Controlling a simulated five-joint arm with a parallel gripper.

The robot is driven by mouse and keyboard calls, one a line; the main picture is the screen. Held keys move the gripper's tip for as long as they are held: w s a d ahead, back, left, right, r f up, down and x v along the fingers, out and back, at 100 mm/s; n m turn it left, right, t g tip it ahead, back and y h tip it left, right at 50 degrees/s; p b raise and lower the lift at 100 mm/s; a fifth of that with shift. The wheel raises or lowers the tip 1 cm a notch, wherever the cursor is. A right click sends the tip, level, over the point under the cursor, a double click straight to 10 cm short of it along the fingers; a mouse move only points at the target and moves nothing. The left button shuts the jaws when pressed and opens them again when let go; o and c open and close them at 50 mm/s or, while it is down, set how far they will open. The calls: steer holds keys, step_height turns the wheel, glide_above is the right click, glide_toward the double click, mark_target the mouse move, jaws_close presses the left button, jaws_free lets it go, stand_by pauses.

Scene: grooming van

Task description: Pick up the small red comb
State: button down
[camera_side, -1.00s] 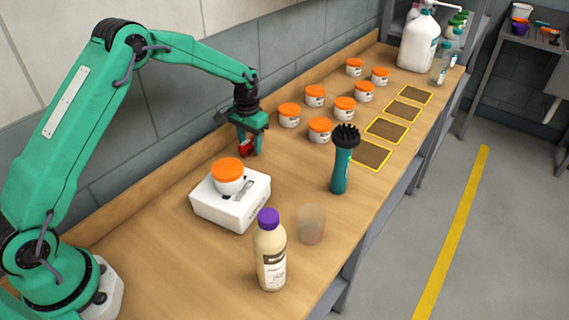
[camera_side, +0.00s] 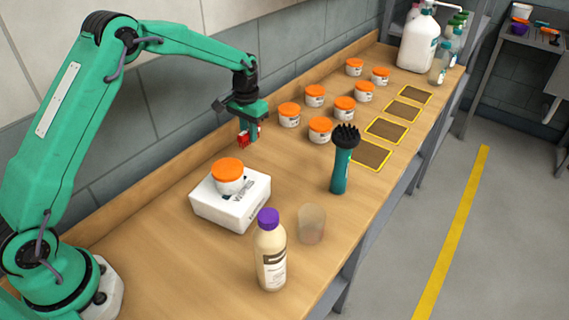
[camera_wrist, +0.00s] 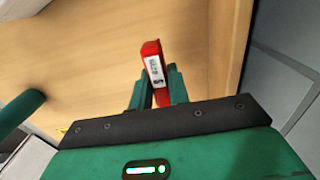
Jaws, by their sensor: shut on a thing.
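The small red comb (camera_side: 243,140) is held between the fingers of my gripper (camera_side: 250,134) in the side view. In the wrist view the comb (camera_wrist: 154,65) is a red piece with a white label, and it sticks out beyond the two green fingertips of my gripper (camera_wrist: 158,88). My gripper is shut on it. In the side view the comb appears to be a little above the wooden bench, near its back edge. The comb's teeth cannot be made out, and its lower part is hidden by the fingers in the wrist view.
Several orange-lidded jars (camera_side: 289,115) stand right of my gripper. A green brush (camera_side: 342,172), a frosted cup (camera_side: 312,224) and a purple-capped bottle (camera_side: 270,255) stand nearer the front. Yellow-edged mats (camera_side: 372,154) line the right edge.

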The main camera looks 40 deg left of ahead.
steer(key=s+d+r, duration=0.5)
steer(key=d+r, duration=0.2)
steer(key=d, duration=0.3)
steer(key=shift+s+d+r, duration=0.2)
steer(key=shift+r, duration=0.05)
steer(key=shift+w, duration=0.1)
